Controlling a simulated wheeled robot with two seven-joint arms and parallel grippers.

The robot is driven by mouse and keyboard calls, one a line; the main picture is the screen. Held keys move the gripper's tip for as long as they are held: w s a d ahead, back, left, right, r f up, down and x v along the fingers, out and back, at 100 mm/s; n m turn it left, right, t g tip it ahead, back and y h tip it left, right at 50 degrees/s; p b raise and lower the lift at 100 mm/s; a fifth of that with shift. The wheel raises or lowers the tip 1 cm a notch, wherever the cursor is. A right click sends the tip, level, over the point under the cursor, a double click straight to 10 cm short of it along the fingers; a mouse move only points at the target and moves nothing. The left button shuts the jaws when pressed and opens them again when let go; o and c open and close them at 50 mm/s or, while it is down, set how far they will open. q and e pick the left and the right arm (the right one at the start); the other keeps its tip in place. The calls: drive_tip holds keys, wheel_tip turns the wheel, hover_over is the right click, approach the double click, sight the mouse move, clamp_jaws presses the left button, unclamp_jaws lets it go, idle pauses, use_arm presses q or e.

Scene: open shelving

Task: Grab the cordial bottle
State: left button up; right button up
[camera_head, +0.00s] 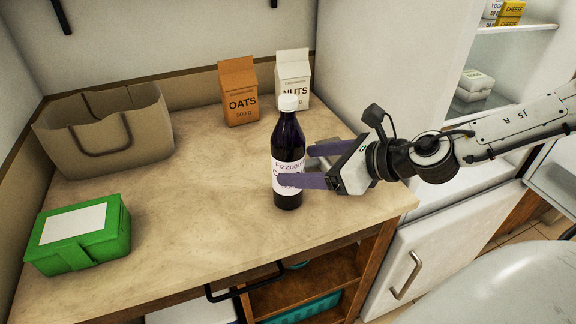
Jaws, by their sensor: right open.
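The cordial bottle (287,140) is dark with a white cap and a pale label. It stands upright on the countertop near the front right. My right gripper (294,165) comes in from the right at label height, with its purple fingers open. The nearer finger passes in front of the bottle and covers part of the label. The farther finger ends at the bottle's right side, and its tip may be hidden behind the bottle. I cannot tell whether either finger touches it. My left gripper is not in view.
An orange oats carton (240,95) and a white nuts carton (294,75) stand behind the bottle. A brown bag (120,130) and a green box (100,245) are at the left. The countertop (200,200) between is clear. An open fridge (500,80) is at the right.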

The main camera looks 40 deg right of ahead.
sight(302, 167)
drive_tip(key=shift+w+a+f+b, duration=0.3)
drive_tip(key=shift+w+f+b, duration=0.05)
drive_tip(key=shift+w+f, duration=0.2)
drive_tip(key=shift+w+a+f+b, duration=0.35)
drive_tip(key=shift+w+b, duration=0.1)
drive_tip(key=shift+w, duration=0.05)
drive_tip(key=shift+w+f, duration=0.15)
drive_tip(key=shift+w, duration=0.15)
drive_tip(key=shift+w+a+f+b, duration=0.15)
drive_tip(key=shift+w+a+b, duration=0.15)
drive_tip(key=shift+w+b, duration=0.25)
drive_tip(key=c, duration=1.8)
drive_tip(key=shift+w+r, duration=0.1)
drive_tip(key=shift+r, duration=0.1)
drive_tip(key=shift+c, duration=0.2)
